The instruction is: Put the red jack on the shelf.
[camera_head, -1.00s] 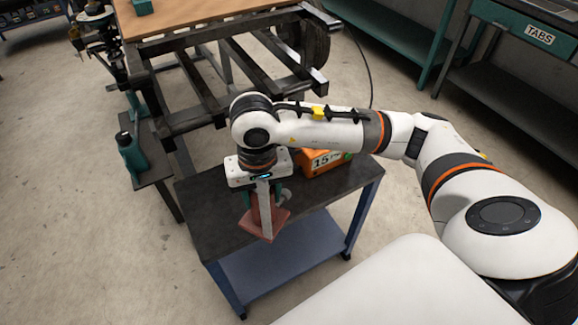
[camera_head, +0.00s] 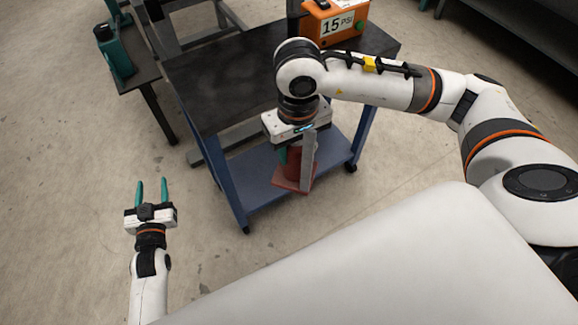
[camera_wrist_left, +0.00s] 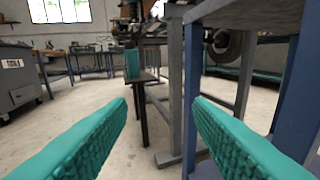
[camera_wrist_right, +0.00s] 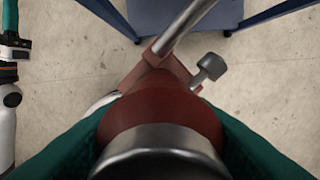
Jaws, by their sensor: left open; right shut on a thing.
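The red jack (camera_head: 291,180) hangs upright from my right gripper (camera_head: 297,155), in front of the table. In the right wrist view the jack's red body (camera_wrist_right: 165,108) and metal top sit between my green fingers, with bare floor beneath. The blue lower shelf (camera_head: 253,172) of the table is behind and left of the jack in the head view; its edge also shows at the top of the right wrist view (camera_wrist_right: 160,12). My left gripper (camera_head: 152,188) is open and empty, low at the left, apart from the table.
The table's black top (camera_head: 225,82) holds an orange 15 PSI device (camera_head: 335,22). Blue legs stand at the shelf's corners. Floor between my left gripper and the table is clear.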

